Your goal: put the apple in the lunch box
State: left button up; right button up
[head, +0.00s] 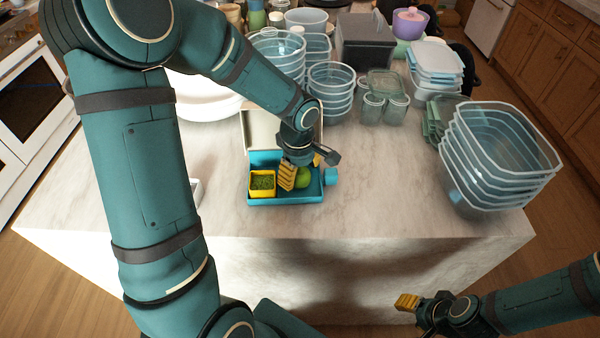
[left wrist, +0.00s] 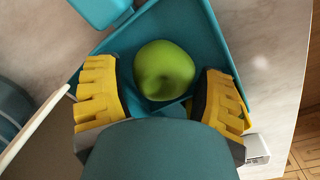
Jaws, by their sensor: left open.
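The green apple (head: 303,178) lies inside the open teal lunch box (head: 285,200) near the front edge of the island. In the left wrist view the apple (left wrist: 165,68) sits on the floor of the box (left wrist: 206,40). My left gripper (head: 302,170) is over the box. Its yellow fingers stand apart on both sides of the apple, with visible gaps, and the gripper (left wrist: 161,90) is open. My right gripper (head: 408,302) is low at the bottom right, away from the island top; its finger spacing is unclear.
A yellow container with green food (head: 262,183) fills the box's left part. The pale lid (head: 254,130) stands up behind. Stacked clear bowls (head: 331,92) and containers crowd the back; another stack (head: 495,160) is at the right. The marble counter (head: 385,180) right of the box is clear.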

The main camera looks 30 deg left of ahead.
aim_at(298, 171)
pick_arm(q)
notch_tip(298, 171, up, 11)
jog(key=p, duration=0.1)
jog(key=shift+s+p, duration=0.3)
jog(key=shift+p, duration=0.05)
dwell(0.4)
